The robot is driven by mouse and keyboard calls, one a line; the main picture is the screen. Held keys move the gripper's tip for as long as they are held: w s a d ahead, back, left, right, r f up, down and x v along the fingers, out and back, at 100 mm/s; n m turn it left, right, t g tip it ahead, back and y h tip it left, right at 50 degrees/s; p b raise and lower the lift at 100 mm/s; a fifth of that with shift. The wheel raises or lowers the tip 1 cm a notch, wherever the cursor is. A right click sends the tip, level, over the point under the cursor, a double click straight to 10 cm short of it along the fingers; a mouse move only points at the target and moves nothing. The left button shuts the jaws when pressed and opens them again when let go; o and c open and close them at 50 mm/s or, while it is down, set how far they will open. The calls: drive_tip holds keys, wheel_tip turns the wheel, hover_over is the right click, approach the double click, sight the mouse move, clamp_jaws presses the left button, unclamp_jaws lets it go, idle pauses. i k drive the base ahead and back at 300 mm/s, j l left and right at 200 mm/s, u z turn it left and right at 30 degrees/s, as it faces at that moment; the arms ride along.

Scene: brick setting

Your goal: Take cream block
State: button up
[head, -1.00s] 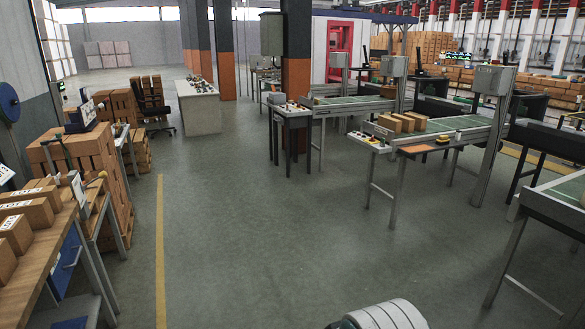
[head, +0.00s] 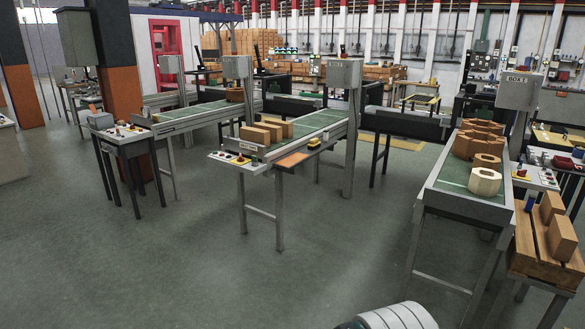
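A cream block (head: 485,183), ring-shaped with a hole in the top, sits at the near end of the right-hand conveyor (head: 452,203). An orange-brown ring-shaped block (head: 487,162) is just behind it, and larger brown blocks (head: 478,143) stand farther back on the same belt. My gripper is not in view. Only a white rounded part, which looks like part of my own arm, shows at the bottom edge.
The middle conveyor (head: 310,127) carries several tan boxes. A wooden pallet or crate (head: 540,262) with boxes stands right of the right-hand conveyor. Metal legs support the conveyors. The grey floor (head: 190,265) in front is clear.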

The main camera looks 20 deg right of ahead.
sight(484, 182)
drive_tip(key=i+l+z, duration=0.2)
drive_tip(key=i+z, duration=0.6)
drive_tip(key=i, duration=0.25)
drive_tip(key=i+j+z, duration=0.15)
drive_tip(key=i+z, duration=0.25)
drive_tip(key=i+l, duration=0.2)
drive_tip(key=i, duration=0.3)
drive_tip(key=i+l+z, duration=0.1)
drive_tip(key=i+l, duration=0.15)
drive_tip(key=i, duration=0.25)
drive_tip(key=i+l, duration=0.15)
drive_tip(key=i, duration=0.35)
drive_tip(key=i+l+u, duration=0.15)
drive_tip(key=i+l, duration=0.25)
drive_tip(key=l, duration=0.15)
